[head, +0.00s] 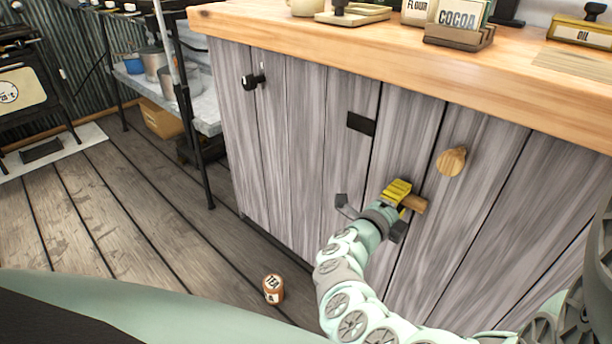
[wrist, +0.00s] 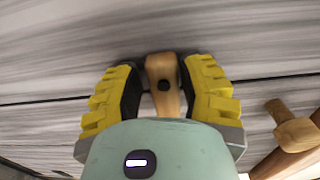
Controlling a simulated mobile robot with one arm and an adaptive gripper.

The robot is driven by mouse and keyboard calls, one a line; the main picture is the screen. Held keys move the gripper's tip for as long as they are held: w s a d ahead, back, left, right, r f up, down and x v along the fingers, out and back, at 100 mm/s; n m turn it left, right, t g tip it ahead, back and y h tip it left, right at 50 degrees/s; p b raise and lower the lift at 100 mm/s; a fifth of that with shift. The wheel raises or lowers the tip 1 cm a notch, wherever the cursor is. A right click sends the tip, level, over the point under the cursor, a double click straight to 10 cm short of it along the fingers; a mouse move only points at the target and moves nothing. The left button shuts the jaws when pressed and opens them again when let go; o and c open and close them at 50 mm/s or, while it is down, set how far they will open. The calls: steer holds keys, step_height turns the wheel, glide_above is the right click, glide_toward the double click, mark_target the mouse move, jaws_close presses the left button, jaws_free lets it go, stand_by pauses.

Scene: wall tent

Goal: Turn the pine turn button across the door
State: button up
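The pine turn button (wrist: 162,72) is a short wooden bar with a dark screw head on a grey plank cupboard front. In the wrist view its long side crosses the dark seam between planks. My gripper (wrist: 163,80) has its yellow, black-padded fingers on either side of the button, close against it; a small gap shows lower down. In the head view my gripper (head: 398,195) is at the cupboard front, and one end of the button (head: 414,203) sticks out to its right. The cupboard door (head: 400,130) looks closed. The rest of the button is hidden by the fingers.
A dark plate (head: 361,124) and a black latch (head: 253,80) are farther left. The wooden counter (head: 400,58) overhangs. A small jar (head: 273,289) stands on the floor.

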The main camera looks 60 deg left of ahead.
steer(key=o, duration=0.3)
steer(key=shift+r, duration=0.1)
steer(key=shift+o, duration=0.2)
steer(key=shift+s, duration=0.1)
steer(key=v, duration=1.2)
steer(key=shift+a, duration=0.1)
